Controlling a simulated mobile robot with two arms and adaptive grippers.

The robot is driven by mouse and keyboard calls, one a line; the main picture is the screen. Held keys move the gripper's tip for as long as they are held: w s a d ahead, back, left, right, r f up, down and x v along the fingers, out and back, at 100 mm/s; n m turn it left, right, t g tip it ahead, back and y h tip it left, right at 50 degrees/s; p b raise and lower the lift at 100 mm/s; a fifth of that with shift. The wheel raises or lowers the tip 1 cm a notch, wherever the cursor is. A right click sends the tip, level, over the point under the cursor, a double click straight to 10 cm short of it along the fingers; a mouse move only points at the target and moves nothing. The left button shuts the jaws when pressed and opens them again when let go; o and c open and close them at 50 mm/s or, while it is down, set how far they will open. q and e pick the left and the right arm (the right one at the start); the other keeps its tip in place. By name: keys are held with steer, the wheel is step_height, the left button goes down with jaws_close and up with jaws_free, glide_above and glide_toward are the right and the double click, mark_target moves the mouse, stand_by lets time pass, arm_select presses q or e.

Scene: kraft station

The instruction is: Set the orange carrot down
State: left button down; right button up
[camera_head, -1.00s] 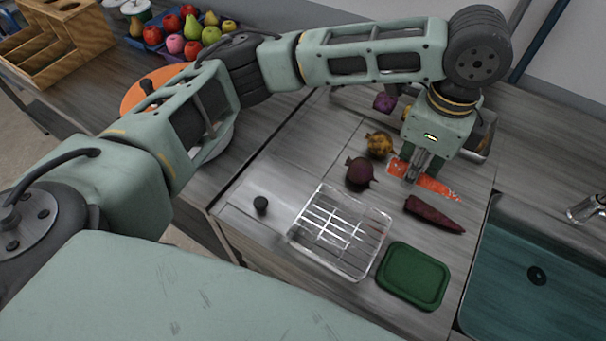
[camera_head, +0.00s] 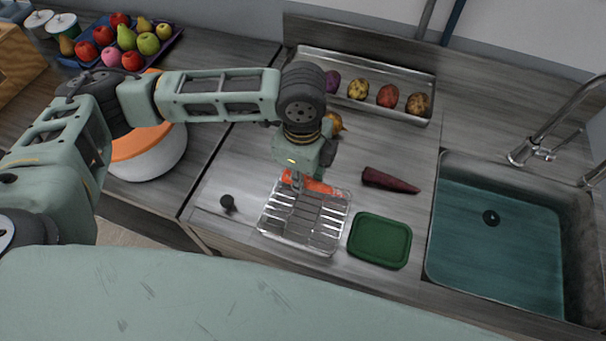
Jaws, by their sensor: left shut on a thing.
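My left gripper (camera_head: 298,188) points down and is shut on the orange carrot (camera_head: 322,187). The carrot lies crosswise at the far end of the clear tray with a wire rack (camera_head: 305,236). Part of the carrot is hidden by the fingers. I cannot tell whether it touches the rack or hangs just above it. My right gripper is not in view.
A purple carrot (camera_head: 390,181) lies right of the gripper, and a green lid (camera_head: 380,240) right of the rack. A metal tray (camera_head: 362,59) holds several vegetables at the back. A yellow-brown vegetable (camera_head: 337,123) is partly hidden by my arm. The sink (camera_head: 490,250) is at right.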

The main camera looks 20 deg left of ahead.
arm_select(q)
steer(key=shift+f, duration=0.65)
steer(key=c, duration=1.5)
jaws_free()
steer(key=shift+f, duration=0.1)
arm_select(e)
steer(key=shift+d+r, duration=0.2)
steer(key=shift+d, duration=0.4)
arm_select(q)
step_height(320, 180, up, 12)
steer(key=shift+r+b, duration=0.15)
steer(key=shift+b, duration=0.8)
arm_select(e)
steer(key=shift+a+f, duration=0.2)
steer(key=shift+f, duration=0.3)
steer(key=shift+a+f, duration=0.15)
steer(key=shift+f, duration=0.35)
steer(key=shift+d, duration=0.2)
arm_select(q)
steer(key=shift+s, duration=0.1)
